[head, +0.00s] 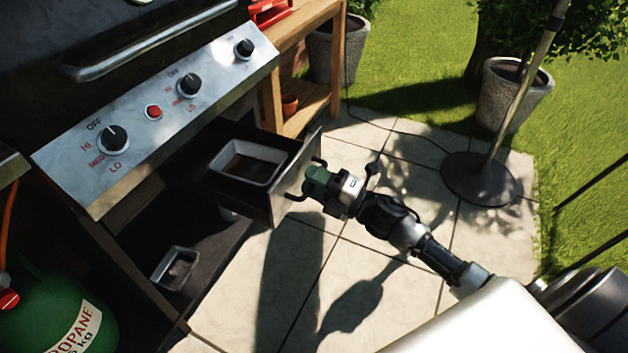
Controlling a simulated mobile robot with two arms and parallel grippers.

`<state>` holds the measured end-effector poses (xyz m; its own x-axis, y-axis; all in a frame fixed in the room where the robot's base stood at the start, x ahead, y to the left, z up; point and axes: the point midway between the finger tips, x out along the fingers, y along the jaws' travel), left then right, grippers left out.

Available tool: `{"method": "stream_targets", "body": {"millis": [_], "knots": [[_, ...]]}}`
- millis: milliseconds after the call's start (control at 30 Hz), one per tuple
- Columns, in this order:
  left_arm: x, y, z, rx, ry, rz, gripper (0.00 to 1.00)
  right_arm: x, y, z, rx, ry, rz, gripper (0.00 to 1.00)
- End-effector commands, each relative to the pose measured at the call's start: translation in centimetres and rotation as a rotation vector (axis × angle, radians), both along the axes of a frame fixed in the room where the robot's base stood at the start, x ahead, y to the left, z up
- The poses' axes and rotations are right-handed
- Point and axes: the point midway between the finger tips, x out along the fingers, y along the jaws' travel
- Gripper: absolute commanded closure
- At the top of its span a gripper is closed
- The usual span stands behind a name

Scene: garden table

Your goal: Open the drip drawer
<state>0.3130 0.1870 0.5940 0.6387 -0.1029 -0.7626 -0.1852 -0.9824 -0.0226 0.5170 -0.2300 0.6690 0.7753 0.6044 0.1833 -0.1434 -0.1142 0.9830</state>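The drip drawer (268,197) sticks out from under the grill's control panel, to the right, and stands open. A shallow foil tray (248,163) sits inside it. My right gripper (305,180) is at the outer face of the drawer front. Its dark fingers are spread apart, one towards the top and one towards the bottom of the picture, with a green part between them. I see nothing held between the fingers. A drawer handle cannot be made out, and whether the fingertips touch the front is unclear. My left gripper is not in view.
The grill's control panel (170,112) has black knobs and a red button. A second foil tray (176,268) lies on the lower shelf. A green propane bottle (50,318) stands at lower left. A wooden side table (300,30) is behind.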

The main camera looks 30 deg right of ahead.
Motion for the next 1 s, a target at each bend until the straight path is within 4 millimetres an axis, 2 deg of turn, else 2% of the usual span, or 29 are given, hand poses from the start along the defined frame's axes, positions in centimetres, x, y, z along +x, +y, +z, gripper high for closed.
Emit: {"method": "stream_targets", "body": {"millis": [133,267,500,700,1000], "knots": [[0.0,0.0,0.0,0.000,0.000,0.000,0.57,-0.1,-0.1,0.0,0.001,0.001,0.000,0.63],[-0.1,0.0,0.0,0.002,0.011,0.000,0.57,-1.2,-0.9,-0.4,0.001,0.004,0.000,0.63],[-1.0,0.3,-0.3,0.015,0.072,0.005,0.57,-5.0,-3.8,-1.2,0.001,0.006,0.000,0.63],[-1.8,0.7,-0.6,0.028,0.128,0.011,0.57,-7.4,-5.8,-1.8,0.000,0.003,-0.001,0.63],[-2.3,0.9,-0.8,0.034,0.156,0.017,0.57,-8.4,-6.5,-2.0,0.000,0.000,0.000,0.63]]}}
